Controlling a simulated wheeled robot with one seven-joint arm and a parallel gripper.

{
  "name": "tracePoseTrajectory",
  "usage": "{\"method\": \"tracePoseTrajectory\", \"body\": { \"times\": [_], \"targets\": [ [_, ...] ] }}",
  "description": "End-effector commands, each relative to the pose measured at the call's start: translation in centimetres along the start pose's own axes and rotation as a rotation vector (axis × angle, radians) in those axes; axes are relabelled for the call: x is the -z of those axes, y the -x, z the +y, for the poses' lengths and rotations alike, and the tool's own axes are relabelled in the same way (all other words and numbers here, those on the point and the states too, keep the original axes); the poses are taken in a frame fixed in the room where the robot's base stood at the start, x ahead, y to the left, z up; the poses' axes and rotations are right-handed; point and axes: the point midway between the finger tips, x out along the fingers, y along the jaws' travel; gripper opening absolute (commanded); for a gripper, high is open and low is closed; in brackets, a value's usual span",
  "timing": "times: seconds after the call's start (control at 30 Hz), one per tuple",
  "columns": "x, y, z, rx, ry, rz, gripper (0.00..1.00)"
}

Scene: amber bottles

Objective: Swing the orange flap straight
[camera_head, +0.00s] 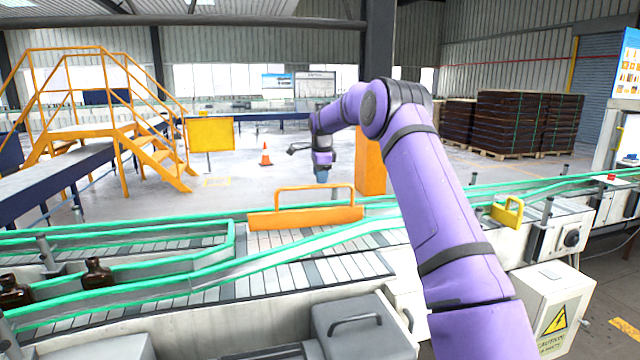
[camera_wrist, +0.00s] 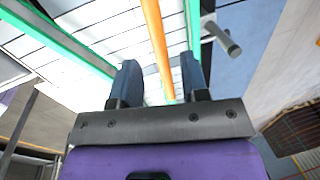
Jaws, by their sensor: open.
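The orange flap (camera_head: 306,217), with a raised loop handle, stands at the far side of the slatted conveyor, between the green guide rails. It runs roughly left to right in the head view. My gripper (camera_head: 322,176) appears above the flap's handle, pointing down, and it looks apart from it. In the wrist view, my gripper (camera_wrist: 160,78) is open, with its two dark fingers spread and nothing held. An orange bar (camera_wrist: 155,35), part of the flap, shows beyond and between the fingers. How far it is from the fingertips is unclear.
Green rails (camera_head: 180,277) edge the conveyor. Amber bottles (camera_head: 98,273) stand in the left lane. An orange post (camera_head: 370,165) stands behind my arm. The slats in front of the flap are clear.

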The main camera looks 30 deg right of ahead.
Motion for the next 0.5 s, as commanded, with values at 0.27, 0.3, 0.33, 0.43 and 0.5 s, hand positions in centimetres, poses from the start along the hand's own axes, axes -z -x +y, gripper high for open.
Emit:
{"method": "tracePoseTrajectory", "body": {
  "times": [0.27,0.3,0.33,0.43,0.5],
  "targets": [
    [0.0,-2.8,0.0,0.000,0.001,0.000,0.41],
    [0.0,-2.9,0.0,0.000,0.001,0.000,0.41],
    [0.0,-3.0,0.0,0.000,0.001,0.000,0.41],
    [0.0,-3.1,0.0,0.000,0.001,0.000,0.41],
    [0.0,-3.1,0.0,0.001,0.001,0.000,0.41]
  ]
}}
